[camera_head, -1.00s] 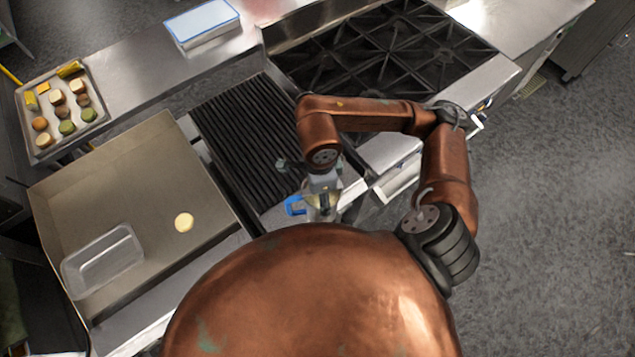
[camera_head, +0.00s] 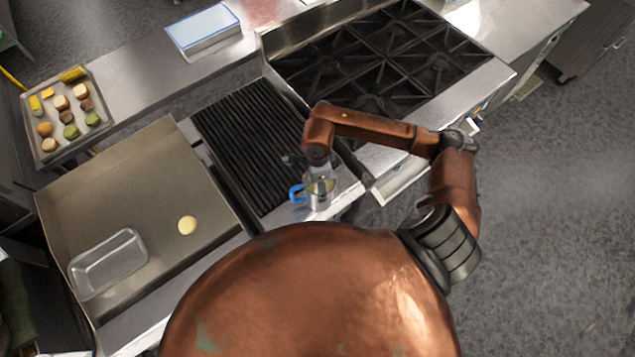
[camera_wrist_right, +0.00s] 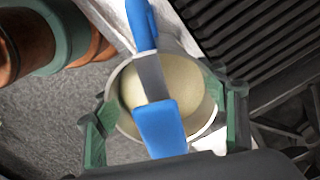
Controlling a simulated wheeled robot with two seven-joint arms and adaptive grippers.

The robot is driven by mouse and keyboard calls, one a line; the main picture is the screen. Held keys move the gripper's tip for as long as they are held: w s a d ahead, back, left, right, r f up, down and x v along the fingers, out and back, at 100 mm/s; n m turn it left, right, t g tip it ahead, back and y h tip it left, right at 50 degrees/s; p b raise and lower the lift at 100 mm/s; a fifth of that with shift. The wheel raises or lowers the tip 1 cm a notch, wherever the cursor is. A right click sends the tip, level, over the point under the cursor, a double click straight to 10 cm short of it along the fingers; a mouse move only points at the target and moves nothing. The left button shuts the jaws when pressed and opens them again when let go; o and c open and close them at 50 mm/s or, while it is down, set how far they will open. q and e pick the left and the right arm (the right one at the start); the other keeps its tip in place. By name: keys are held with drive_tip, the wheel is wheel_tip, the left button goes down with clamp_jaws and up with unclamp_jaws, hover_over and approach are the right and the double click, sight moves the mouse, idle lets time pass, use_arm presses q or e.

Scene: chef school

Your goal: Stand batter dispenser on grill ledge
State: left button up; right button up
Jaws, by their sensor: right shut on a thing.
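The batter dispenser (camera_head: 318,198) is a steel cup with a blue handle and pale batter inside. It is over the steel front ledge (camera_head: 345,183) of the ribbed grill; whether its base touches the ledge cannot be told. My right gripper (camera_head: 317,180) is shut on it. In the right wrist view the dispenser (camera_wrist_right: 189,85) sits between the two green fingers of my right gripper (camera_wrist_right: 166,127), with its blue lever crossing the open top. It looks roughly upright. My left gripper is in no view.
The ribbed grill (camera_head: 245,135) lies behind the dispenser. A flat griddle (camera_head: 140,190) at left holds a pale batter round (camera_head: 187,225) and a clear tub (camera_head: 108,263). A food tray (camera_head: 50,105), a blue-white box (camera_head: 203,30) and a burner range (camera_head: 385,55) stand farther back.

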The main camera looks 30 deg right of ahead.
drive_tip(key=shift+f, duration=0.3)
drive_tip(key=o, duration=2.1)
drive_tip(key=shift+r, duration=0.1)
drive_tip(key=shift+r, duration=0.25)
wheel_tip(320, 180, up, 12)
drive_tip(key=b, duration=0.2)
drive_tip(key=shift+f+b, duration=0.2)
drive_tip(key=shift+b, duration=0.2)
